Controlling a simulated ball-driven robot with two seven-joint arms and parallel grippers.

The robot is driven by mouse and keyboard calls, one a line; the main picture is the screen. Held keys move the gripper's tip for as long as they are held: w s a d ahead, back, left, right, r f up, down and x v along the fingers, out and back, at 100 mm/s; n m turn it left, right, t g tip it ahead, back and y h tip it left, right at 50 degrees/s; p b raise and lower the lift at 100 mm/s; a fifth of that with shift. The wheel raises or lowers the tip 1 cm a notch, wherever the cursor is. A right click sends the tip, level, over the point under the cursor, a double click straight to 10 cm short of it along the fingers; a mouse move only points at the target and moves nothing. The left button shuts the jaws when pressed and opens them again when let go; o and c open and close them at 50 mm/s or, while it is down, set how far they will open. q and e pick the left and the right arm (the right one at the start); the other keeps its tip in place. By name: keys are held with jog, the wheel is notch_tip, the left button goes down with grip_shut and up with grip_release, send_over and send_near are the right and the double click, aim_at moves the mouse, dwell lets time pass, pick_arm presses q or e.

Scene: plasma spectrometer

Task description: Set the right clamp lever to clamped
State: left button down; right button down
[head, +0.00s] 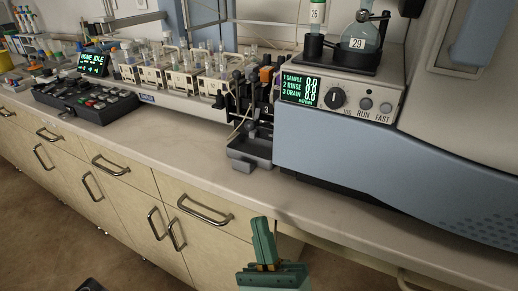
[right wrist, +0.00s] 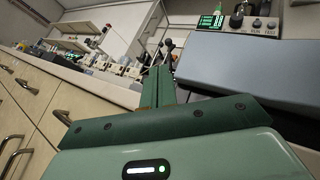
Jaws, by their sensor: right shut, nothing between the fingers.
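The clamp levers, dark with round knobs, stand in a cluster (head: 250,78) at the left end of the blue-grey spectrometer (head: 370,155) in the head view. They are small and overlap the tubing, so I cannot tell which position the right lever is in. The cluster also shows small in the right wrist view (right wrist: 168,48), beyond the fingers. My right gripper (head: 263,222) is green, shut and empty, in front of the counter edge and well short of the levers. Its closed fingers (right wrist: 158,85) point toward the bench in the right wrist view. My left gripper is not in view.
A dark tray (head: 250,163) sits on the counter below the levers. The pump unit with display and knob (head: 336,98) stands to their right, carrying flasks. Sample racks (head: 190,75) and a control panel (head: 87,100) are left. The front counter strip (head: 180,145) is clear.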

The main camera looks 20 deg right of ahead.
jog(key=m+h, duration=0.1)
jog(key=d+m+h, duration=0.1)
jog(key=m, duration=0.1)
jog(key=shift+s+m, duration=0.15)
jog(key=shift+m, duration=0.15)
jog(key=x, duration=1.4)
jog(key=shift+b, duration=0.4)
